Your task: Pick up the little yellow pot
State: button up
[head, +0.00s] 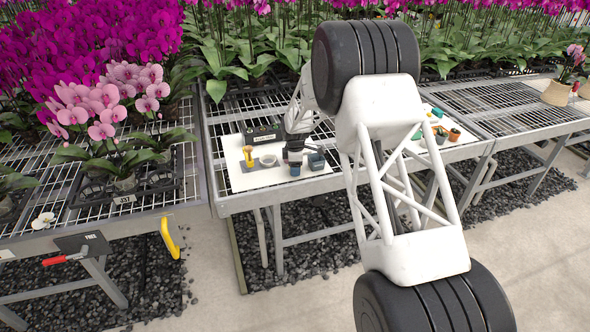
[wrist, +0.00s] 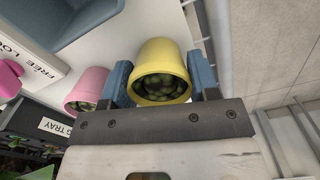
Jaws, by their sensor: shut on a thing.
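The little yellow pot (wrist: 160,60) shows in the wrist view with dark green round bits inside its open mouth. My gripper (wrist: 161,80) is shut on it, one blue finger against each side. In the head view my gripper (head: 294,164) is low over the white board on the middle bench, and I cannot make out the yellow pot there. I cannot tell whether the pot touches the board.
A pink pot (wrist: 87,86) stands close left of the left finger, beside a labelled black tray (wrist: 40,122). Bare mesh lies right (head: 500,100).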

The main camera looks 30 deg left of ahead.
jog(key=shift+r, duration=1.65)
jog(key=shift+s+d+r, duration=0.15)
jog(key=shift+s+r, duration=0.05)
jog(key=s+d+r, duration=0.1)
jog(key=s+d, duration=0.8)
jog(key=s, duration=0.3)
jog(key=shift+d+r, duration=0.15)
jog(key=shift+d, duration=0.1)
jog(key=shift+s, duration=0.15)
jog(key=a, duration=0.4)
jog(key=w+a, duration=0.1)
jog(key=a, duration=0.3)
jog(key=w+a, duration=0.1)
jog(key=a, duration=0.3)
jog(key=shift+w+a+r, duration=0.2)
jog(key=shift+r, duration=0.15)
jog(key=shift+w+a, duration=0.1)
